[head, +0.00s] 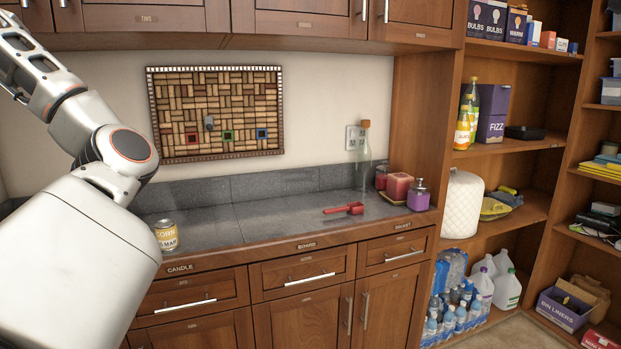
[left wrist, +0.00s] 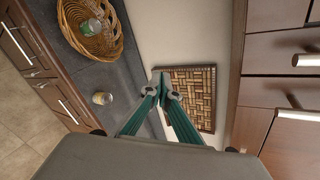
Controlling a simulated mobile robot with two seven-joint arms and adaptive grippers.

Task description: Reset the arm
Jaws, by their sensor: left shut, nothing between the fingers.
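My left arm (head: 85,225) rises at the left of the head view, bent at the elbow, with its forearm going out at the top left corner. The left gripper is outside the head view. In the left wrist view my left gripper (left wrist: 163,84) has its green fingers together at the tips, with nothing between them. It is in the air in front of the wall with the cork board (left wrist: 197,95), which also shows in the head view (head: 217,112). My right arm and gripper are in neither view.
A can (head: 166,235), a red scoop (head: 345,209), a glass bottle (head: 364,155) and candles (head: 399,186) stand or lie on the grey counter (head: 255,222). A wicker basket (left wrist: 88,40) holds a can. Water bottles (head: 460,316) stand on the low shelf. Cabinets (left wrist: 275,75) hang above.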

